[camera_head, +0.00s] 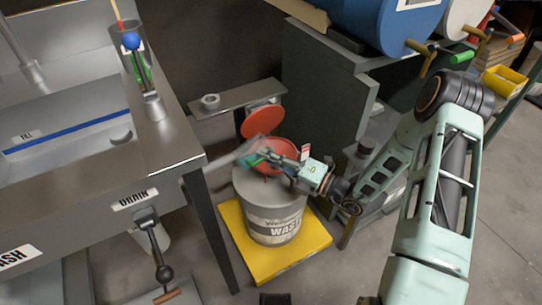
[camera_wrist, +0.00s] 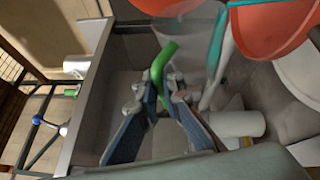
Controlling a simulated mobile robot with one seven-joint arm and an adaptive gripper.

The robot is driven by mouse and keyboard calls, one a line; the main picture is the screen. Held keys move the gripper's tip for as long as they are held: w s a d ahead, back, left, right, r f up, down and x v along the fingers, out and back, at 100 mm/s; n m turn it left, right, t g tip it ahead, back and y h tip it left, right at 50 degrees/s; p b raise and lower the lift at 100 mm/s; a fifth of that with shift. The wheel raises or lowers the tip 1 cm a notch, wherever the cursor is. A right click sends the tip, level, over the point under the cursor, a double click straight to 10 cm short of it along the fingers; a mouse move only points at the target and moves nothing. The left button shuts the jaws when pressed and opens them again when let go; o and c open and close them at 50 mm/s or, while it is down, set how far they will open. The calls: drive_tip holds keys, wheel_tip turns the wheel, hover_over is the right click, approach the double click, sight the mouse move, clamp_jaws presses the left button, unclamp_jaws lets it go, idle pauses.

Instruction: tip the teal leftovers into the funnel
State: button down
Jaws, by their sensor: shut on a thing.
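My gripper (camera_head: 272,157) is shut on the green handle (camera_wrist: 162,62) of a clear vessel (camera_head: 240,154). The vessel is strongly tilted above the waste drum (camera_head: 272,218). In the wrist view the clear vessel (camera_wrist: 200,55) shows beside the handle, with a narrow teal band (camera_wrist: 216,45) along it. The red funnel (camera_head: 290,147) is on the drum's top, partly hidden by my gripper; a red bowl shape also shows at the wrist view's upper right (camera_wrist: 270,25). A red round lid (camera_head: 262,121) stands up behind. I cannot tell whether teal liquid is leaving the vessel.
The drum stands on a yellow platform (camera_head: 290,264). A steel sink bench (camera_head: 165,135) is close on the left, with a drain valve (camera_head: 147,218) and a clear cylinder (camera_head: 140,68). A grey cabinet (camera_head: 315,95) and blue drum (camera_head: 385,22) stand behind right. A small shelf (camera_head: 235,98) is behind.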

drive_tip(key=shift+w+d+r+m+t+p, duration=0.3)
drive_tip(key=shift+w+d+r+m+p, duration=0.15)
drive_tip(key=shift+m, duration=0.35)
idle(1.1)
